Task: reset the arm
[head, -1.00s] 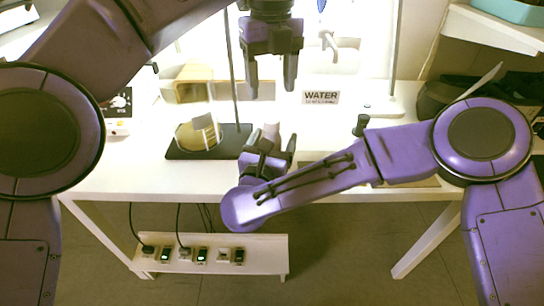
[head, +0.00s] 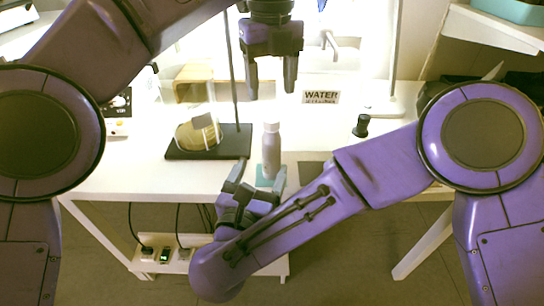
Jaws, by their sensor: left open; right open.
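My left gripper (head: 271,82) hangs above the back middle of the white table, open and empty, fingers pointing down. My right gripper (head: 258,180) is low at the table's front edge, open and empty, its fingers pointing away from me toward a pale bottle. The bottle (head: 271,150) has a white cap and stands upright on a small teal pad (head: 264,182). The bottle lies just beyond the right fingertips. Part of the pad is hidden by the gripper.
A stand with a dark base (head: 232,146) holds a glass vessel (head: 198,132) at the left. A WATER sign (head: 321,97) and a small black object (head: 361,125) are on the right. The white table (head: 130,170) has clear room at front left. A power-strip shelf (head: 190,266) is below.

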